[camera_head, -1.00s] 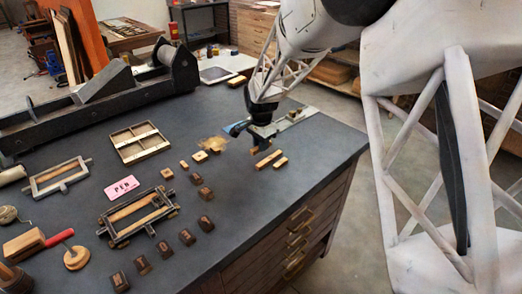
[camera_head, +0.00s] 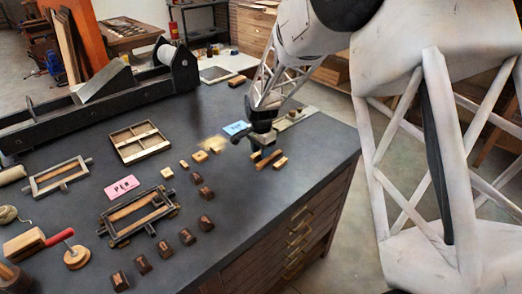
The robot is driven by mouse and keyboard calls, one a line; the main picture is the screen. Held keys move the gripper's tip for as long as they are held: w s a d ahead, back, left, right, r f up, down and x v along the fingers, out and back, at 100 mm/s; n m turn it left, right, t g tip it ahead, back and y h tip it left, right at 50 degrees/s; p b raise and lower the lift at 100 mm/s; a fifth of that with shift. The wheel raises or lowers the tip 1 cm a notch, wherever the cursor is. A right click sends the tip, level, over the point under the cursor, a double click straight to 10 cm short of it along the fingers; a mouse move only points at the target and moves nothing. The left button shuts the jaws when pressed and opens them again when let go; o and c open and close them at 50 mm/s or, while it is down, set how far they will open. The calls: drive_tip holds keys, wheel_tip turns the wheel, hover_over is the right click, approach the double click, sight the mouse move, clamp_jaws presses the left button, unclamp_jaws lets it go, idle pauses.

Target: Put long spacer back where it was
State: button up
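Two light wooden bars lie side by side on the dark bench top: a left bar (camera_head: 268,161) and a right bar (camera_head: 281,163). Which of them is the long spacer I cannot tell for sure. My gripper (camera_head: 263,154) points down at the left bar, with its fingertips close around or just above it. The gripper covers part of that bar, and whether the fingers touch it is unclear. The frame with wooden bars (camera_head: 138,215) and a divided wooden tray (camera_head: 139,142) lie to the left.
Several dark type blocks (camera_head: 187,236) and small light blocks (camera_head: 199,156) lie between the frame and my gripper. A blue card (camera_head: 237,128) is just behind-left of the gripper, a pink card (camera_head: 121,188) further left. A long black press (camera_head: 100,100) stands at the back.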

drive_tip(key=shift+r, duration=0.2)
wheel_tip(320, 180, up, 12)
idle(0.8)
idle(0.6)
drive_tip(key=s+d+r+n, duration=0.1)
drive_tip(key=s+d+r, duration=0.35)
drive_tip(key=s, duration=0.25)
drive_tip(key=s+d+r+n+t, duration=0.1)
drive_tip(key=s+d+r+n, duration=0.15)
drive_tip(key=s+d, duration=0.3)
drive_tip(key=s+d+r+n, duration=0.1)
drive_tip(key=s+d+r, duration=0.3)
drive_tip(key=s, duration=0.3)
drive_tip(key=s+d+f+n, duration=0.1)
drive_tip(key=s+d+n, duration=0.1)
drive_tip(key=s, duration=0.9)
drive_tip(key=s+d+f+n+t, duration=0.1)
drive_tip(key=s+d, duration=0.4)
drive_tip(key=s, duration=0.7)
drive_tip(key=shift+s+d+n+t, duration=0.25)
drive_tip(key=shift+s+n+t, duration=0.05)
drive_tip(key=shift+n, duration=0.35)
